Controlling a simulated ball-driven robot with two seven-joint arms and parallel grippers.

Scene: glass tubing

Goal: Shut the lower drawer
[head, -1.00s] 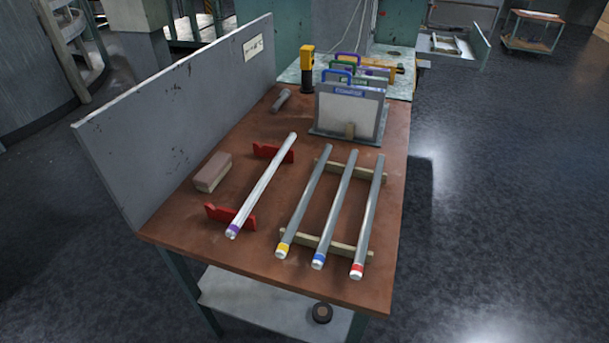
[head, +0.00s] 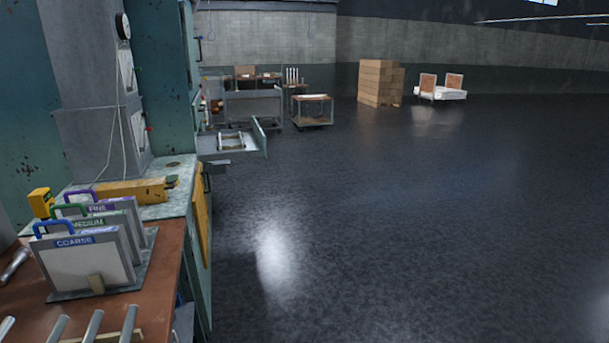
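An open drawer (head: 254,142) sticks out to the right from the teal cabinets in the middle distance, in the left half of the head view. Its grey front panel stands at the right end, and a light rack-like item (head: 231,142) lies inside it. Whether this is the lower drawer I cannot tell, as the cabinet body beside it is largely hidden by nearer machinery. Neither of my grippers is in view.
At the near left is a brown workbench (head: 170,290) with labelled screens (head: 88,262) and grey tubes. Beyond stand a trolley (head: 312,112), stacked boxes (head: 376,82) and a white cart (head: 442,92). The dark floor (head: 420,220) to the right is wide and clear.

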